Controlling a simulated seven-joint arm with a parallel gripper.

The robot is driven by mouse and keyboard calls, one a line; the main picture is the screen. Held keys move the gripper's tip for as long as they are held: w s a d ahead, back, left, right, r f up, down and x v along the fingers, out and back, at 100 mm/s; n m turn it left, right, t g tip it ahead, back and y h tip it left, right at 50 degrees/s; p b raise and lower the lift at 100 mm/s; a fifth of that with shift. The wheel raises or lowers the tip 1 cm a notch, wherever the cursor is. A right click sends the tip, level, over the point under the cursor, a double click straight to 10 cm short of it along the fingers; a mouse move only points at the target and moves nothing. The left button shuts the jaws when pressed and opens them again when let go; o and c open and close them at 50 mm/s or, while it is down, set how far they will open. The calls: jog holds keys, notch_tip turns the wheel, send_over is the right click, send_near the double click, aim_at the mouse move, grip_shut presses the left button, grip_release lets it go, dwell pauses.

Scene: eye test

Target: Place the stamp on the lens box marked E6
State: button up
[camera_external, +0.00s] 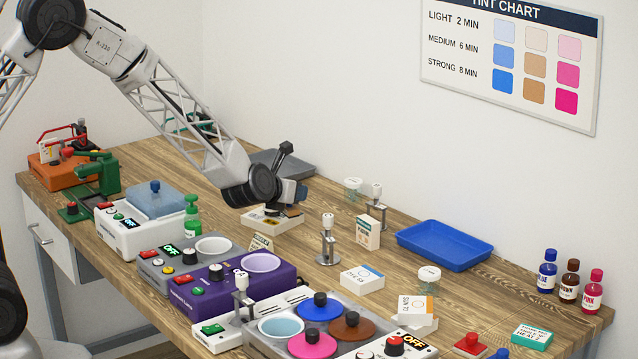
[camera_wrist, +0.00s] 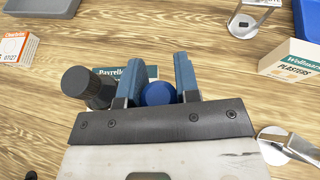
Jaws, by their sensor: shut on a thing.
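My gripper (camera_external: 290,203) is low over the back middle of the bench. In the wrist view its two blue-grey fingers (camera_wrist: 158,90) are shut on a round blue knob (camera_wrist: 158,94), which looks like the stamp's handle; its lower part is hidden. A teal-labelled face (camera_wrist: 140,71) shows behind the fingers. Small white boxes lie at the middle (camera_external: 362,279) and, stacked, nearer the front (camera_external: 414,308). I cannot read E6 on any of them.
A plasters box (camera_external: 368,233) stands right of my gripper, near metal stands with white tops (camera_external: 327,240). A grey tray (camera_external: 300,170) is behind, a blue tray (camera_external: 440,266) at right. Machines, including a purple one (camera_external: 225,290), line the front. Red (camera_external: 470,344) and blue knobbed things sit front right.

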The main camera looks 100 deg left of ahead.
notch_tip(320, 180, up, 9)
jog(key=s+a+n+g, duration=0.2)
jog(key=a, duration=0.1)
jog(key=s+a+f+n+g, duration=0.2)
jog(key=s+a+n+g, duration=0.1)
jog(key=s, duration=0.6)
jog(key=s+a+f+n+g, duration=0.1)
jog(key=s+a+n+g, duration=0.2)
jog(key=s, duration=0.6)
jog(key=s+a+f+n+g, duration=0.2)
jog(key=s+a+n+g, duration=0.1)
jog(key=s, duration=0.6)
jog(key=a+g, duration=0.1)
jog(key=a, duration=0.1)
jog(key=shift+a+f+g, duration=0.3)
jog(key=shift+f+g, duration=0.05)
jog(key=shift+g, duration=0.05)
jog(key=shift+a, duration=0.1)
jog(key=shift+y, duration=0.3)
jog(key=w+a, duration=0.2)
jog(key=a, duration=0.2)
jog(key=w+a+f, duration=0.1)
jog(key=w+a, duration=0.1)
jog(key=a, duration=0.3)
jog(key=w+a, duration=0.2)
jog(key=a, duration=0.3)
jog(key=shift+w+a+f, duration=0.2)
jog(key=shift+w, duration=0.2)
